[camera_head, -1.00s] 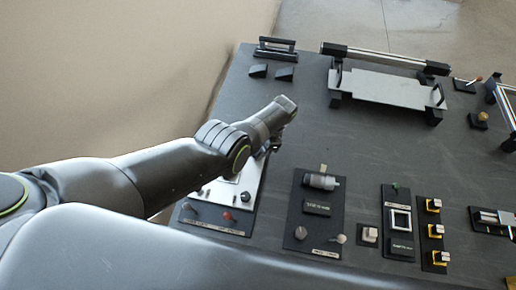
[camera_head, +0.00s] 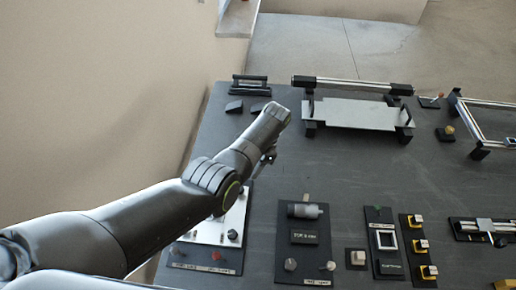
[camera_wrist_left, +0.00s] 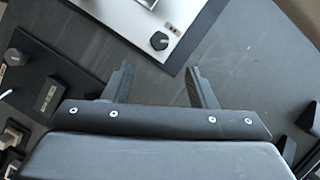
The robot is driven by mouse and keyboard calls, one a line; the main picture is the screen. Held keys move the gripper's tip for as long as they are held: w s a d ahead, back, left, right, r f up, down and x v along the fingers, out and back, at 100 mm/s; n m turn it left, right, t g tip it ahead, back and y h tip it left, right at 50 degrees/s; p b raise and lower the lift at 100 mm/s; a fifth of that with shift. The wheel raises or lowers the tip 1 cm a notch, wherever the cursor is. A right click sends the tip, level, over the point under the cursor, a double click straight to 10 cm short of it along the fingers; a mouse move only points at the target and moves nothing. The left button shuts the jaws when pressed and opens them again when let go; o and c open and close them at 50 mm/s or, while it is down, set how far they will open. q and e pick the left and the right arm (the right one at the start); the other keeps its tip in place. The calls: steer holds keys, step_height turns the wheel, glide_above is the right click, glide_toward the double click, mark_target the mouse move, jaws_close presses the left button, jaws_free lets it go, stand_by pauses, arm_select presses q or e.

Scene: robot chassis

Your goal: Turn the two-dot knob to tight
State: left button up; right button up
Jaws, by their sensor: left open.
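My left gripper (camera_head: 268,158) is small and partly hidden by its wrist in the head view, above the table beyond the white panel (camera_head: 207,232). In the left wrist view its two fingers (camera_wrist_left: 158,86) are apart with nothing between them. A dark round knob (camera_wrist_left: 159,41) on the white panel lies just past the fingertips; it also shows in the head view (camera_head: 233,234). Another dark knob (camera_head: 290,264) sits on a black panel (camera_head: 287,240), seen also at the left of the wrist view (camera_wrist_left: 18,63). Dot markings are too small to read, so I cannot tell which knob has two.
My left arm covers part of the white panel. Black panels with a switch frame (camera_head: 386,240) and yellow-marked blocks (camera_head: 417,246) stand at the right. A metal plate on supports (camera_head: 355,114) is at the back. The grey table's middle is clear.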

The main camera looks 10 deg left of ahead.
arm_select(q)
steer(key=v, duration=0.6)
steer(key=shift+b, duration=0.4)
steer(key=shift+d, duration=0.1)
